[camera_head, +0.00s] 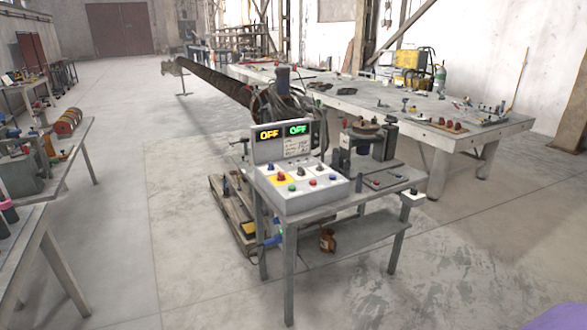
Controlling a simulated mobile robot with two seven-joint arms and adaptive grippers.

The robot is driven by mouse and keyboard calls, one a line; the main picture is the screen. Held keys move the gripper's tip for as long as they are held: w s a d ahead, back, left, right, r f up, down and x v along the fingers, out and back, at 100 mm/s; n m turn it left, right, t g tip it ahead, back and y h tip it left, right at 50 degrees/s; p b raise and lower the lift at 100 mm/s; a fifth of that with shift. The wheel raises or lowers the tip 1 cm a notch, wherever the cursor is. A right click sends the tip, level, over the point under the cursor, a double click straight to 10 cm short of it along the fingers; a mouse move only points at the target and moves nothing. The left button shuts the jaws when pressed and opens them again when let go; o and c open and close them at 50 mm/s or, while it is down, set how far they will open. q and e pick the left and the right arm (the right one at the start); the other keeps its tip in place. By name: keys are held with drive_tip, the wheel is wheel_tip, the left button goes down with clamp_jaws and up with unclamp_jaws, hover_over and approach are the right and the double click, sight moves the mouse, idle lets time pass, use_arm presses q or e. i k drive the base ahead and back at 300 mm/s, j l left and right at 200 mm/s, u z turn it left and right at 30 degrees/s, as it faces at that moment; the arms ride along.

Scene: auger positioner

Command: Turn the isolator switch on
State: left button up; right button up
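A grey control box (318,196) stands on a metal work table in the middle of the view. On its sloped top, a red knob (281,177) sits on a yellow patch at the left, which looks like an isolator switch; its turned position is too small to tell. Several red, blue and green buttons are beside it. An upright display panel (268,149) behind the box reads OFF in yellow and OFF in green. A small white box (411,199) with a dark top part is at the table's right corner. Neither of my grippers is in view.
A long bench (350,101) with tools and an auger (215,82) lies behind the work table. Side tables (70,150) with equipment stand at the left. A wooden pallet (228,215) is by the table's left legs. The concrete floor in front is clear.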

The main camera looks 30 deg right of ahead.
sight(281, 177)
drive_tip(key=i+l, duration=0.2)
drive_tip(key=l, duration=0.2)
drive_tip(key=i+l+z, duration=0.1)
drive_tip(key=l, duration=0.35)
drive_tip(key=i+l, duration=0.25)
drive_tip(key=l, duration=0.15)
drive_tip(key=i+l+z, duration=0.15)
drive_tip(key=l, duration=0.25)
drive_tip(key=i, duration=0.05)
